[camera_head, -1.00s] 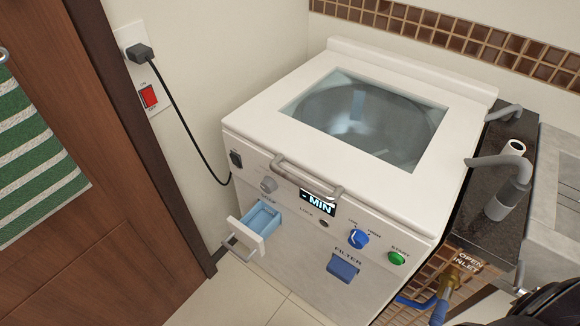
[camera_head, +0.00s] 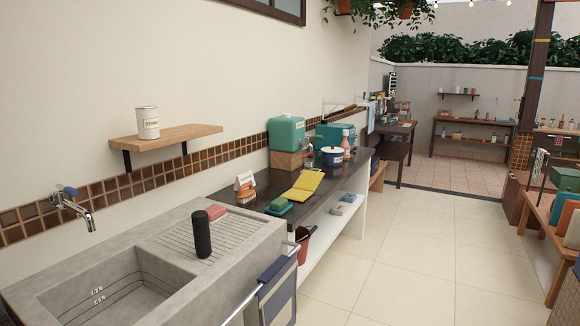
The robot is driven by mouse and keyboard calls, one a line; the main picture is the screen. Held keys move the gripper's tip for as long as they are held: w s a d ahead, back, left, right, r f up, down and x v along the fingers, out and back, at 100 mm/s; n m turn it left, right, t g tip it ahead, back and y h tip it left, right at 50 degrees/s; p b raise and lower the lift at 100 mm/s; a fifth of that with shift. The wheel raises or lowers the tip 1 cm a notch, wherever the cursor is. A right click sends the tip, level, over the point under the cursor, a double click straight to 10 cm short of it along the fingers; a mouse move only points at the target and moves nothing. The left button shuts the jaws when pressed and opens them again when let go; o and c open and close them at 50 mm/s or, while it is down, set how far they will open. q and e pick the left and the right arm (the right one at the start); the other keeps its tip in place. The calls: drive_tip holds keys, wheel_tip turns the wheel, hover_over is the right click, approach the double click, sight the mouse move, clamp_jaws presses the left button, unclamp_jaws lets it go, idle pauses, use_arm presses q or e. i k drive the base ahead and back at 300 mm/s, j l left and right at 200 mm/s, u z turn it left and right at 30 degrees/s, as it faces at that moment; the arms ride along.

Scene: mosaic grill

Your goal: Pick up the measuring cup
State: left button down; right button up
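I cannot make out a clear measuring cup in this view. A white cup-like container (camera_head: 148,123) with a dark printed label stands upright on a wooden wall shelf (camera_head: 166,137) at the left. I cannot tell whether it is the measuring cup. Neither of my grippers is in view.
A concrete sink (camera_head: 130,285) with a tap (camera_head: 75,207) is in front. A dark cylinder (camera_head: 202,234) stands at its ribbed drainboard. A dark counter (camera_head: 318,186) beyond holds a yellow cloth (camera_head: 305,186), a teal container (camera_head: 286,133) and a blue pot (camera_head: 332,156). Tiled floor (camera_head: 415,255) is free at right.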

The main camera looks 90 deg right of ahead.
sight(309, 165)
drive_tip(key=z, duration=2.95)
drive_tip(key=u, duration=3.9)
drive_tip(key=z, duration=3.4)
